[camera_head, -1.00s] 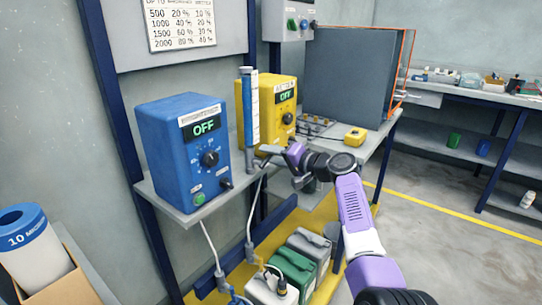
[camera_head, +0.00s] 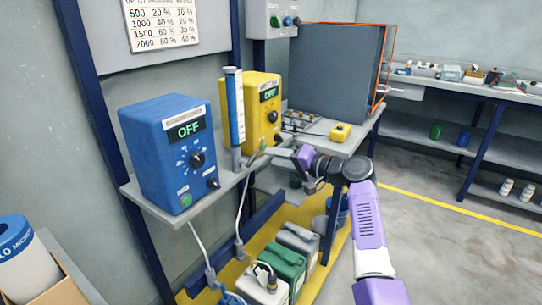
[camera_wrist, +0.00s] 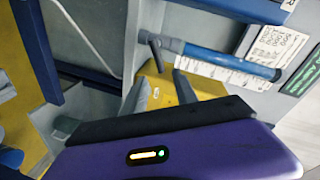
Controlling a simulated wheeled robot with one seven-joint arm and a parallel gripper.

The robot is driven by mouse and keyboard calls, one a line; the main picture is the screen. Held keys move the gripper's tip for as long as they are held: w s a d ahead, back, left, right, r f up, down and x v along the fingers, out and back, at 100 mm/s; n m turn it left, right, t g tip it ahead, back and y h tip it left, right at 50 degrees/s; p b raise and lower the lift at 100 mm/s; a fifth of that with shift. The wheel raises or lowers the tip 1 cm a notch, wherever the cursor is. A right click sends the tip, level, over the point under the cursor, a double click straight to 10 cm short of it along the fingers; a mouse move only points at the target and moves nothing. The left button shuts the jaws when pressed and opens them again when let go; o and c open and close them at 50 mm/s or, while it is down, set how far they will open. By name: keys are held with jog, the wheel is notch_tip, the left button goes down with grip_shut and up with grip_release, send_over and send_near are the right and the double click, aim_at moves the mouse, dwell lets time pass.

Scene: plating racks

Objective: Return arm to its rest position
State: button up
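My purple and black arm reaches in from the lower right of the head view. My gripper (camera_head: 284,153) is just right of the flow tube's lower end. The blue and white flow tube (camera_head: 235,108) stands upright in front of the yellow power unit (camera_head: 262,100). The tube also shows in the wrist view (camera_wrist: 225,62). Whether the gripper touches the valve fitting cannot be told, but a gap seems to show.
A blue unit reading OFF (camera_head: 165,155) stands on the grey shelf (camera_head: 205,200) at left. Canisters (camera_head: 285,265) stand below on the yellow base. A grey panel (camera_head: 335,72) is behind. The floor (camera_head: 440,250) at right is clear.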

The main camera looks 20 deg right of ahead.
dwell(0.4)
jog(key=w+d+r+m+t+h, duration=0.1)
jog(key=d+r+t+h, duration=0.2)
jog(key=d+r+h, duration=0.15)
jog(key=s+d+f+t+h, duration=0.1)
jog(key=s+f+h, duration=0.2)
jog(key=s+f, duration=0.5)
jog(key=s+d+f+h, duration=0.2)
jog(key=s+f+h, duration=0.25)
jog(key=s, duration=0.55)
jog(key=s+a+f+n+g+y, duration=0.1)
jog(key=s+a+n, duration=0.3)
jog(key=s, duration=1.1)
jog(key=s+a+f+n+g+y, duration=0.15)
jog(key=s+a, duration=0.45)
jog(key=s, duration=0.9)
jog(key=s+a+f+n+g+y, duration=0.15)
jog(key=s+a, duration=0.35)
jog(key=s, duration=1)
notch_tip(320, 180, up, 14)
jog(key=t+p, duration=0.1)
jog(key=p, duration=1.3)
jog(key=shift+w+d+r+n+p, duration=0.2)
jog(key=shift+w+d+n+p, duration=0.05)
jog(key=shift+n+p, duration=0.05)
